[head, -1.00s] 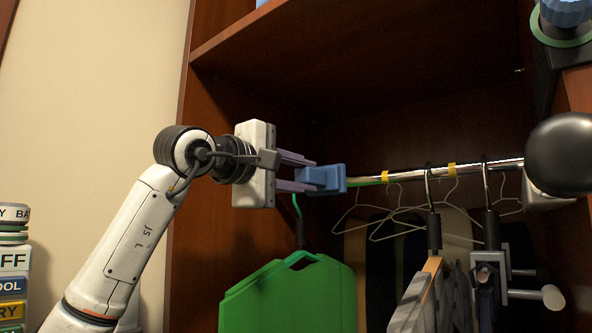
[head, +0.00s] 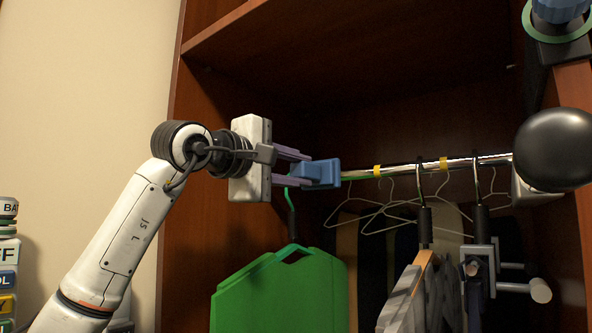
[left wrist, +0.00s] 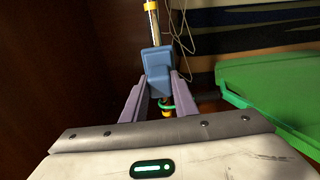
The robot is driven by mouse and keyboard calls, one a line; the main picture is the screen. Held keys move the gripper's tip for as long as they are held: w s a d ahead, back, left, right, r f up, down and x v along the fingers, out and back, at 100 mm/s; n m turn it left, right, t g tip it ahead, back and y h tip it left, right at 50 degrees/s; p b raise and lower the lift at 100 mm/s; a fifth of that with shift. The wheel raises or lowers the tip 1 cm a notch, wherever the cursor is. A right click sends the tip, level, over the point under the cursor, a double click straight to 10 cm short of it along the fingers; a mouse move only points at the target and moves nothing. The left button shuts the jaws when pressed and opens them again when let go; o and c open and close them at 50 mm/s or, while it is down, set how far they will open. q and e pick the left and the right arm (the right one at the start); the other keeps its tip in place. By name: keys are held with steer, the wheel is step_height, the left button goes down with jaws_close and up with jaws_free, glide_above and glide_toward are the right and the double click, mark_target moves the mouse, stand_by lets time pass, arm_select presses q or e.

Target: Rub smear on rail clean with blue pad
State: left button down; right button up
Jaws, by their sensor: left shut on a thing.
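My left gripper (head: 296,168) is shut on the blue pad (head: 322,173) and holds it at the left part of the metal rail (head: 404,168). In the left wrist view the pad (left wrist: 157,66) sits between the lilac fingers, in line with the rail (left wrist: 154,32). It appears to meet the rail; exact contact is hard to tell. A faint greenish tint shows on the rail just right of the pad; I cannot tell whether this is smear or reflection. The pad hides the rail behind it.
A green garment (head: 280,295) hangs just below my left gripper. Two yellow bands (head: 377,171) mark the rail. Wardrobe walls enclose it; a black ball (head: 555,150) blocks the rail's right end.

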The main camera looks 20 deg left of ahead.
arm_select(q)
steer(key=shift+w+d, duration=0.2)
steer(key=shift+w, duration=0.35)
steer(key=shift+s+d, duration=0.4)
steer(key=shift+d, duration=0.45)
steer(key=shift+s+d, duration=0.35)
steer(key=shift+d, duration=0.45)
steer(key=shift+s+d, duration=1.1)
steer(key=shift+d, duration=2.3)
steer(key=shift+w+a, duration=0.6)
steer(key=shift+a, duration=1.1)
steer(key=shift+w+a, duration=0.65)
steer(key=shift+a, duration=1.1)
steer(key=shift+w+a, duration=0.6)
steer(key=shift+a, duration=1.1)
